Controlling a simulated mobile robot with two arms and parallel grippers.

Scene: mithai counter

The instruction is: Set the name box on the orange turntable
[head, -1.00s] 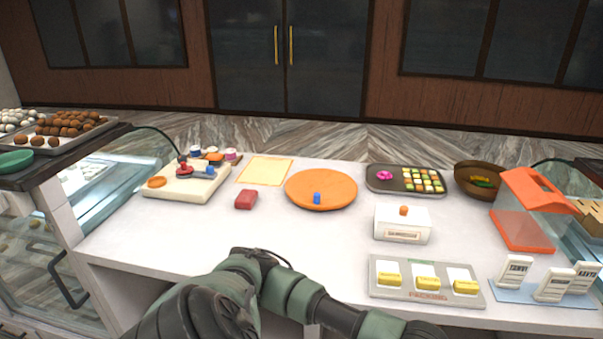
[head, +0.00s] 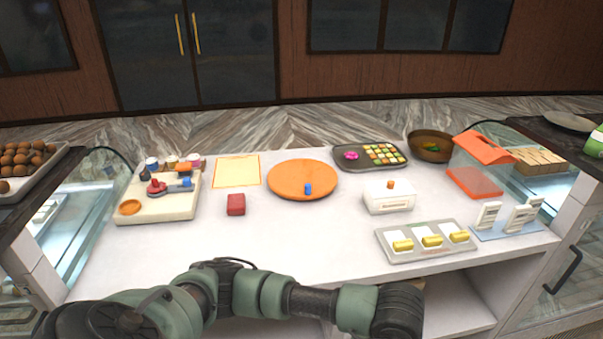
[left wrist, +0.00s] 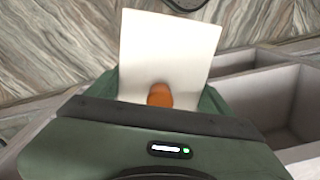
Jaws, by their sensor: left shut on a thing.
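A white box with an orange knob and a label on its front (head: 388,200) stands on the counter right of the middle. The orange turntable (head: 290,178) lies left of and behind it, with a small blue piece (head: 308,188) near its front edge. My left arm crosses the bottom of the head view; its fingertips do not show there. In the left wrist view, my left gripper (left wrist: 160,108) is shut on a white flat-faced thing with an orange knob (left wrist: 165,48). I cannot tell whether this is a whole box; its other sides are hidden. My right gripper is not in view.
A grey tray with yellow blocks (head: 428,251), a sweets tray (head: 345,163), a brown bowl (head: 430,147) and an orange-topped case (head: 484,146) stand to the right. A red block (head: 236,205) and a cream board (head: 150,205) are left. The front middle counter is clear.

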